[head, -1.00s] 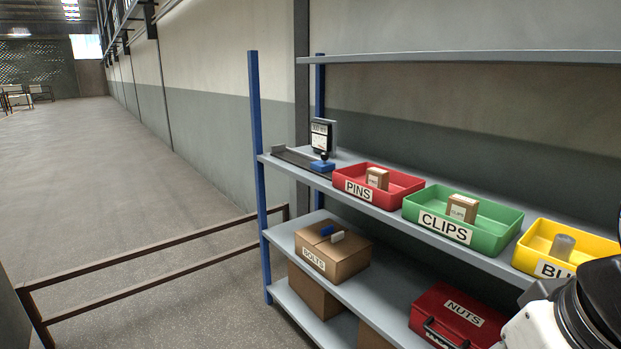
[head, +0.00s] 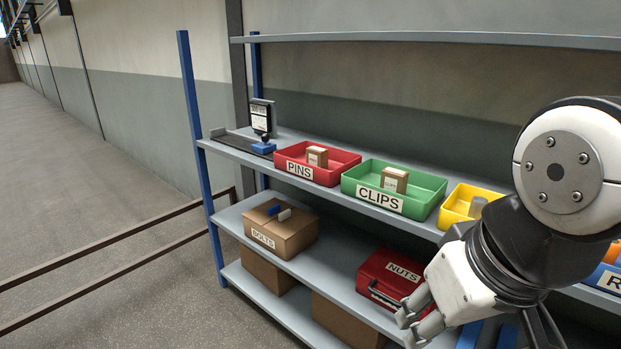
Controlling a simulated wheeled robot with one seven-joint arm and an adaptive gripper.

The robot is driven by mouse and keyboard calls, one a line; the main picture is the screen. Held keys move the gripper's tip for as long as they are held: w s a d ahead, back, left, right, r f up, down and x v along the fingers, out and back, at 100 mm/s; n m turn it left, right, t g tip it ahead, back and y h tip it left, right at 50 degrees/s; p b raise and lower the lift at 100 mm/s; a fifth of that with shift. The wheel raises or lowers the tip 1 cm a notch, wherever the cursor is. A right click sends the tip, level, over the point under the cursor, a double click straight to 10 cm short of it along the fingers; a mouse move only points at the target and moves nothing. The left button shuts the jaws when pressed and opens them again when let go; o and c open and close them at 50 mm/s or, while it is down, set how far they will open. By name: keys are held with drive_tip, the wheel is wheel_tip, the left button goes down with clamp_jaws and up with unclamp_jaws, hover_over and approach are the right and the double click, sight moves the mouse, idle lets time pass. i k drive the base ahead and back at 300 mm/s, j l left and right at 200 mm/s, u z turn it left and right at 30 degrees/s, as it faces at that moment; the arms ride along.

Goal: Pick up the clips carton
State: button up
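The clips carton (head: 394,181) is a small brown box with a pale label. It sits inside the green bin (head: 356,203) marked CLIPS on the middle shelf. My gripper (head: 405,328) is low in the head view, below and in front of the green bin, by the red NUTS case. Its two fingers point down and left with a gap between them, and nothing shows between them. It is well apart from the carton.
A red PINS bin (head: 294,170) with a small carton stands left of the green bin, a yellow bin (head: 456,204) right of it. The red NUTS case (head: 392,275) and a BOLTS box (head: 280,232) are on the shelf below. An upper shelf (head: 420,40) runs overhead.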

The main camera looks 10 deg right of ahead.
sight(393, 180)
drive_tip(key=z, duration=0.25)
drive_tip(key=i+j+z, duration=0.15)
drive_tip(key=z, duration=0.2)
drive_tip(key=i+j+z, duration=0.15)
drive_tip(key=z, duration=0.25)
drive_tip(key=i+j+z, duration=0.1)
drive_tip(key=j+z, duration=0.25)
drive_tip(key=i+j+z, duration=0.1)
drive_tip(key=j, duration=0.45)
drive_tip(key=i+j+z, duration=0.1)
drive_tip(key=j, duration=0.5)
drive_tip(key=i+j+z, duration=0.1)
drive_tip(key=j, duration=0.45)
drive_tip(key=i+j+z, duration=0.1)
drive_tip(key=j, duration=0.5)
